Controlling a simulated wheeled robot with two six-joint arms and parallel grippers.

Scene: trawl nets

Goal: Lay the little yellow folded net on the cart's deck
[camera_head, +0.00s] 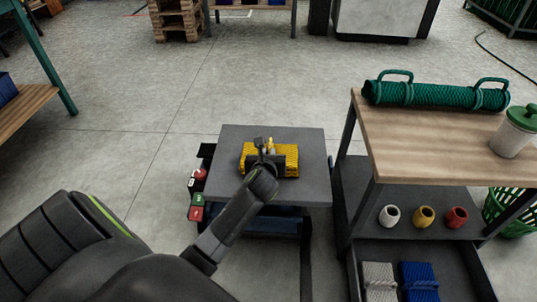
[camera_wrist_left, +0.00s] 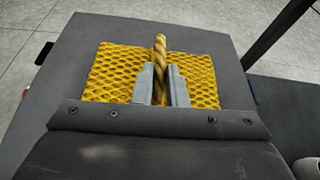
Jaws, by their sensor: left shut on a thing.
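The little yellow folded net (camera_head: 288,154) is at the middle of the cart's grey deck (camera_head: 305,190) in the head view. In the left wrist view the net (camera_wrist_left: 204,75) lies flat against the deck (camera_wrist_left: 75,45), with a twisted yellow cord (camera_wrist_left: 160,50) across its top. My left gripper (camera_head: 267,150) reaches over the net from above. In the left wrist view its two grey fingers (camera_wrist_left: 161,85) are shut on the cord of the net. Whether the net's underside fully touches the deck is hard to tell. My right gripper is not in view.
A wooden-topped table (camera_head: 425,145) stands right of the cart, with a green net roll (camera_head: 435,95) and a lidded cup (camera_head: 515,130). Its lower shelves hold white, yellow and red rings plus white (camera_head: 379,280) and blue (camera_head: 419,280) folded nets.

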